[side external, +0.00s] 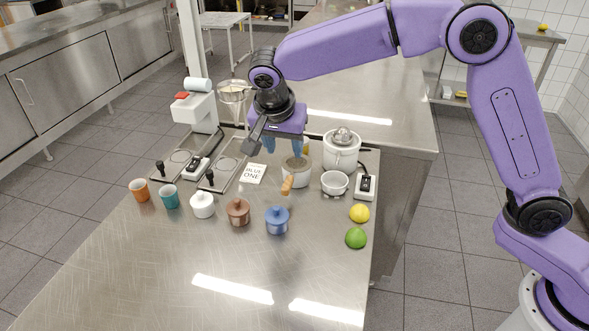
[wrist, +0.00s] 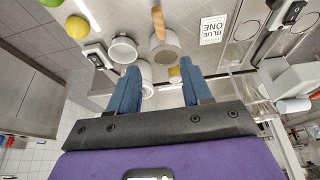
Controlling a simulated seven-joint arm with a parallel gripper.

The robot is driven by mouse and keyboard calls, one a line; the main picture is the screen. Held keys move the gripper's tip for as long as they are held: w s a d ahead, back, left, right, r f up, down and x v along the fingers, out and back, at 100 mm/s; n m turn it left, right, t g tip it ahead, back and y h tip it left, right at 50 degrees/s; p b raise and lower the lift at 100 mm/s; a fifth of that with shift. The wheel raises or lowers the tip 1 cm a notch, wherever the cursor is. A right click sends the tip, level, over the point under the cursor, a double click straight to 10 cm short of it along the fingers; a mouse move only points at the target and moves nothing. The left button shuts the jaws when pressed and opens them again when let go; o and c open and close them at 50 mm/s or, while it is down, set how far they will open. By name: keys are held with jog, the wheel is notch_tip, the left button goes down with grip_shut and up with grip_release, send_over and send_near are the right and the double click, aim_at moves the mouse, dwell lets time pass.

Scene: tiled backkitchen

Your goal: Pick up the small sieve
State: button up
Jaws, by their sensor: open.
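The small sieve has a wooden handle (side external: 287,186), and its grey mesh bowl (side external: 296,162) sits in the mouth of a pale pot (side external: 298,179). The handle points toward the front of the table. In the wrist view the sieve's bowl (wrist: 165,45) is ahead of my fingers, with its handle (wrist: 157,22) pointing up the picture. My gripper (side external: 297,152) is open and empty, just above and behind the sieve; in the wrist view its blue fingers (wrist: 159,75) are spread apart. In the side view the fingers hide part of the sieve's back rim.
A white juicer (side external: 341,153), white bowl (side external: 334,183) and switch box (side external: 366,187) stand right of the pot. A card reading "BLUE ONE" (side external: 253,173) is left. The table's front is clear.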

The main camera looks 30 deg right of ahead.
aim_at(290, 176)
jog(key=x, duration=1.2)
jog(key=shift+w+f, duration=0.1)
jog(key=shift+w, duration=0.05)
jog(key=shift+c, duration=0.3)
grip_shut()
